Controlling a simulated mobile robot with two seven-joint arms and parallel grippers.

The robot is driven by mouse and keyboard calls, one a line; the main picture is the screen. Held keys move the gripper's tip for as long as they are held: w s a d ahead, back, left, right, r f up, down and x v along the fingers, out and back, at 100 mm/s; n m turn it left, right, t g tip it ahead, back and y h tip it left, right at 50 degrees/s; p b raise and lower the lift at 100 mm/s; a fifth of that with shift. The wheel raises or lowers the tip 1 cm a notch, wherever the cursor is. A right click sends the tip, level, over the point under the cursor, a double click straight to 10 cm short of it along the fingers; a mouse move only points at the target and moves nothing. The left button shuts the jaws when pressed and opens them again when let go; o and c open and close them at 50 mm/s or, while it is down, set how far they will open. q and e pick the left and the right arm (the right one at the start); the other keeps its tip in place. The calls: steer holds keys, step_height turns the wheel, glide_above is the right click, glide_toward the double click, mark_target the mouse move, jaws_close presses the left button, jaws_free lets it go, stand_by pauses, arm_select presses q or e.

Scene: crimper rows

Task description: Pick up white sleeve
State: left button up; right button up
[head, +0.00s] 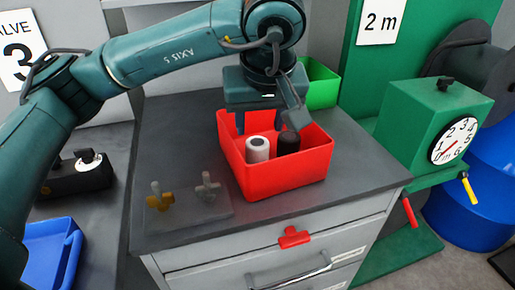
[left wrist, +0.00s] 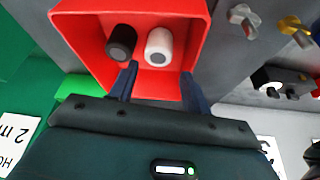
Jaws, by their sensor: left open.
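The white sleeve (head: 257,149) stands in the red bin (head: 288,185) on the dark cabinet top, beside a black sleeve (head: 289,141). The left wrist view shows the white sleeve (left wrist: 159,46) to the right of the black sleeve (left wrist: 121,42), inside the red bin (left wrist: 180,14). My left gripper (head: 268,122) is above the back of the bin, pointing down. Its two fingers are apart with nothing between them; in the left wrist view the gripper (left wrist: 159,82) spans the white sleeve's side of the bin. My right gripper is not in view.
A green bin (head: 322,86) stands behind the red bin. A dark plate with two valve-like fittings (head: 190,205) lies to its left. A green box with a dial gauge (head: 454,139) stands at the right. A blue bin (head: 52,252) is at the lower left.

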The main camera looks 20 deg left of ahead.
mark_target(258, 143)
arm_select(q)
steer(key=p+x, duration=0.1)
steer(key=x, duration=0.8)
steer(key=shift+w+a+f, duration=0.1)
steer(key=shift+w+f, duration=0.05)
steer(key=shift+w, duration=0.1)
steer(key=c, duration=0.6)
